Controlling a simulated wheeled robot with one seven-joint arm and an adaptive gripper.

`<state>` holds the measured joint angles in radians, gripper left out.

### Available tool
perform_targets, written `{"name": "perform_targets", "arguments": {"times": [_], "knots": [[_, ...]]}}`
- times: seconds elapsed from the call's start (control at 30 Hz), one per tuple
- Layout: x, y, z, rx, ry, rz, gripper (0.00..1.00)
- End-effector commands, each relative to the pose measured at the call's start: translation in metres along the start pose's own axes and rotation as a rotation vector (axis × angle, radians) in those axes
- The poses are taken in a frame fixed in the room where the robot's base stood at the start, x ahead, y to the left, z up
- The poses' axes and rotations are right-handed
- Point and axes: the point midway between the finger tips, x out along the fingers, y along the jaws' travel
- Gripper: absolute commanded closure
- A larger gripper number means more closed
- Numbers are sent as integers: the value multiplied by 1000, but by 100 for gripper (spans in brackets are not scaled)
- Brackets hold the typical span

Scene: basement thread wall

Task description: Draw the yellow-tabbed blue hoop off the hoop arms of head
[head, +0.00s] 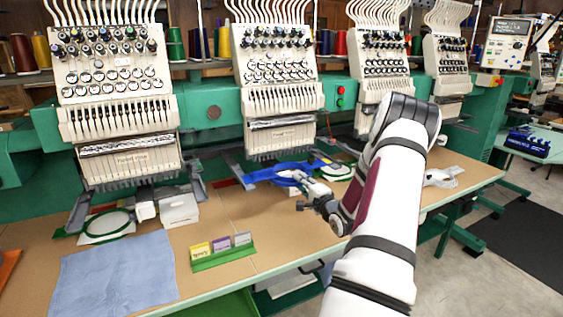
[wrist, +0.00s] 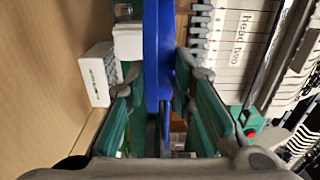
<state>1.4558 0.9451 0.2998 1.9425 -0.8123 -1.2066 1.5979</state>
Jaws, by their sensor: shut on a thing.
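The blue hoop (head: 266,174) is at the hoop arms under the second embroidery head (head: 275,55), low over the table. In the wrist view the blue hoop (wrist: 158,50) is a tall blue band running down between my fingers. My gripper (head: 300,181) reaches in from the right and is shut on the blue hoop; its green-padded fingers (wrist: 163,85) stand either side of the band. I cannot make out the yellow tab. The far side of the hoop and its seating on the arms are partly hidden.
A green hoop with white fabric (head: 338,172) lies right of the blue one. Another green hoop (head: 107,224) is under the left head. A blue cloth (head: 115,272) and a green card holder (head: 222,258) lie on the table (head: 285,228). The front middle of the table is clear.

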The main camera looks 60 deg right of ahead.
Motion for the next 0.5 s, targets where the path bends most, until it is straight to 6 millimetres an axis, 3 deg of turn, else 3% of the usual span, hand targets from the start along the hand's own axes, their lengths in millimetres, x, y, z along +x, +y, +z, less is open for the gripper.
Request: {"name": "perform_targets", "arguments": {"times": [0.5], "knots": [[-24, -1, -1, 0, 1, 0, 100]]}}
